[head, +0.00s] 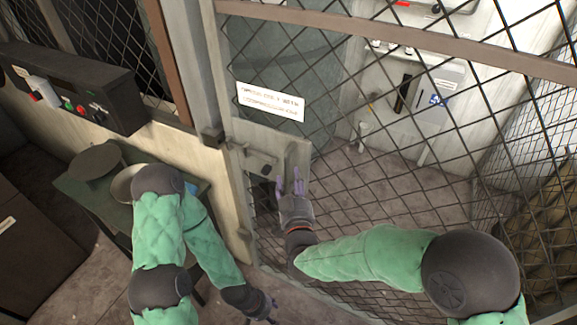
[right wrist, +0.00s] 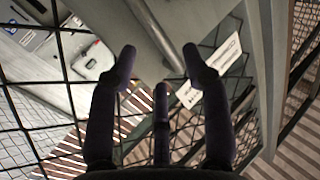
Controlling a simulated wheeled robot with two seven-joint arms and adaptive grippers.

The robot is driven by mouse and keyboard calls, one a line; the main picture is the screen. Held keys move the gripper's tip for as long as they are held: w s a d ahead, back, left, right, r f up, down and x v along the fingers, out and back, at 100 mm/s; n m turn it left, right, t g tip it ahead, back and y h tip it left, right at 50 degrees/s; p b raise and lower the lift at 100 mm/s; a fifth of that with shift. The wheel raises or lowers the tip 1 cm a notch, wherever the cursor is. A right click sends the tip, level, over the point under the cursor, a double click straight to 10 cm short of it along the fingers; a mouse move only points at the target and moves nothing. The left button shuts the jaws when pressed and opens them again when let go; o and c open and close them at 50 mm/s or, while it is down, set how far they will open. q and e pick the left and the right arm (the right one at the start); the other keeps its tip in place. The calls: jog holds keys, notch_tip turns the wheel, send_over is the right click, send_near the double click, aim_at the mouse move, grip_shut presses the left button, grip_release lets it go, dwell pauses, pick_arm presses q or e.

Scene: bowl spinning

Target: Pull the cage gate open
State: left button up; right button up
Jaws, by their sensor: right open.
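The cage gate (head: 400,165) is dark wire mesh in a metal frame, with its edge close against the grey post (head: 196,60); it looks closed. A grey plate on the gate carries a lock and an upright bar handle (head: 291,158). My right gripper (head: 290,187) is open at the handle's lower end. In the right wrist view, the open fingers (right wrist: 158,65) point toward the handle bar (right wrist: 155,28), which runs between the fingertips; contact cannot be told. My left gripper (head: 270,308) hangs low near the floor, small and partly hidden, its fingers unclear.
A white sign (head: 270,101) hangs on the mesh above the handle. A dark control box (head: 75,85) sits on the wall at left. A small green table (head: 75,195) with pans stands below it, beside my left arm. White machinery (head: 415,95) is behind the mesh.

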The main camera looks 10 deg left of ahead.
jog(key=x, duration=0.6)
jog(key=shift+w, duration=0.15)
grip_shut()
